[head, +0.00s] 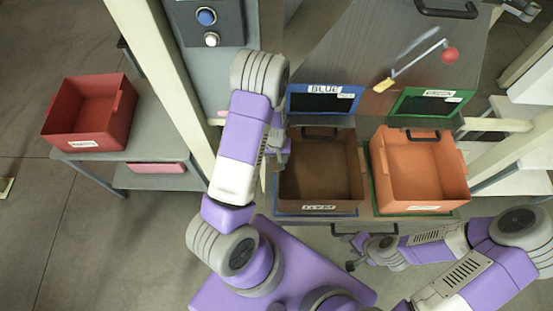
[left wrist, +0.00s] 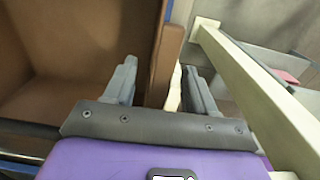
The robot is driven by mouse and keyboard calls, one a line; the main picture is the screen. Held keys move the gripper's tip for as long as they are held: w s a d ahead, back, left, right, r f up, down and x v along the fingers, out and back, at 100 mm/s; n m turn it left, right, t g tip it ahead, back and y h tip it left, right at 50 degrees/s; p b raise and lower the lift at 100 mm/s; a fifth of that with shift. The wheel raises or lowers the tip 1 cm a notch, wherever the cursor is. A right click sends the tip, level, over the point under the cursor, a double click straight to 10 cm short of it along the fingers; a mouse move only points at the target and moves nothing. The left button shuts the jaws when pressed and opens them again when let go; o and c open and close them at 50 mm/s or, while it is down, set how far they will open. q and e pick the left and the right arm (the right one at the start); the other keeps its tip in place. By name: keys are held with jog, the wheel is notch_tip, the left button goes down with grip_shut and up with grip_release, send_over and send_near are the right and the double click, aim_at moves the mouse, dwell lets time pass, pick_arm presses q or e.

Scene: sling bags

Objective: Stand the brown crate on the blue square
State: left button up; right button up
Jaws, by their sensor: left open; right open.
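The brown crate (head: 320,190) stands upright and looks empty, with a label on its front wall. It sits on the blue square (head: 290,213), whose blue border shows along the crate's front edge; most of the square is hidden beneath it. My left gripper (head: 279,155) is at the crate's left wall. In the left wrist view its open fingers (left wrist: 160,85) are on either side of the brown crate's wall (left wrist: 158,60), one inside and one outside, with gaps showing. My right gripper (head: 358,257) is low in front of the table, apart from the crate, its jaws small in view.
An orange crate (head: 420,172) stands on a green square (head: 376,205) to the right. Blue and green signs (head: 323,101) stand behind. A red crate (head: 90,112) is on a side table at left. A pale post (head: 165,80) stands close left of my left arm.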

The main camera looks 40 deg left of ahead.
pick_arm(q)
notch_tip(320, 180, up, 10)
jog(key=p, duration=0.2)
pick_arm(e)
notch_tip(320, 180, up, 2)
jog(key=shift+r, duration=0.1)
pick_arm(q)
jog(key=shift+s+f, duration=0.15)
pick_arm(e)
jog(key=shift+s, duration=0.1)
